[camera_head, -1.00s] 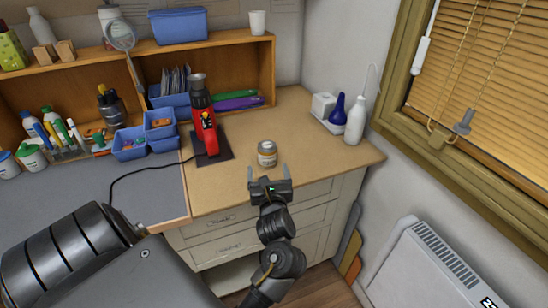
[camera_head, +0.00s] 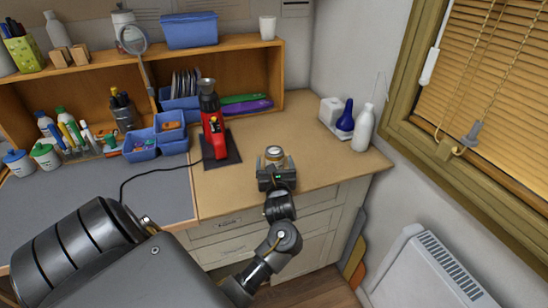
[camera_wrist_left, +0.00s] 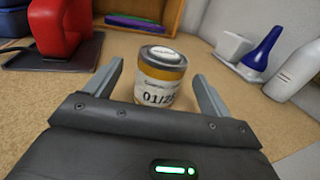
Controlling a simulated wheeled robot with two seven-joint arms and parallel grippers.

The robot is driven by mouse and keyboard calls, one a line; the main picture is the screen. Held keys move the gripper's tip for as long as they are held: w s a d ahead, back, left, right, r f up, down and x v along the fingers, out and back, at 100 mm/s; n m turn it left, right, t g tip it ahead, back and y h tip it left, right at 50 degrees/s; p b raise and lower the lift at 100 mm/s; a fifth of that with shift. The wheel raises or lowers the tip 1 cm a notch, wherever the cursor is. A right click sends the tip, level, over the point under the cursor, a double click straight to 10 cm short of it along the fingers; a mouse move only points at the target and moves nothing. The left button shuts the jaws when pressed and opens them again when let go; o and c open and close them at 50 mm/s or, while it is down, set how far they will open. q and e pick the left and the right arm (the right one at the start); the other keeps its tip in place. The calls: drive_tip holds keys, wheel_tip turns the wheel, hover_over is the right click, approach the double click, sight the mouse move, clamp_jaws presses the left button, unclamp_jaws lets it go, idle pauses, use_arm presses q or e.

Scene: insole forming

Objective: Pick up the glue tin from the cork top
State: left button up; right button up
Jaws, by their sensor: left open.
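The glue tin (camera_head: 274,153) is a small amber jar with a grey lid and a pale label, and it stands upright on the cork top (camera_head: 325,150). In the left wrist view the tin (camera_wrist_left: 160,78) shows a label reading "01/25" in part. My left gripper (camera_head: 275,166) is open, with one finger on each side of the tin. In the left wrist view gaps show between the tin and both fingers (camera_wrist_left: 160,85). The tin's lower part is hidden behind the gripper body. My right gripper is not in view.
A red device (camera_head: 214,135) on a dark mat stands left of the tin. A blue bottle (camera_head: 346,115) and a white bottle (camera_head: 363,128) stand at the right by the wall. Blue bins (camera_head: 140,145) sit further left. The cork between tin and bottles is clear.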

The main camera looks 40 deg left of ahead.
sight(275, 161)
use_arm(q)
drive_tip(key=p+x, duration=0.1)
drive_tip(key=x, duration=0.2)
drive_tip(key=shift+w+a, duration=0.2)
drive_tip(key=shift+w, duration=0.1)
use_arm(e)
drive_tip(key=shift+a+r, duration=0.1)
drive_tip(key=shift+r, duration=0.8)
use_arm(q)
drive_tip(key=c, duration=1.2)
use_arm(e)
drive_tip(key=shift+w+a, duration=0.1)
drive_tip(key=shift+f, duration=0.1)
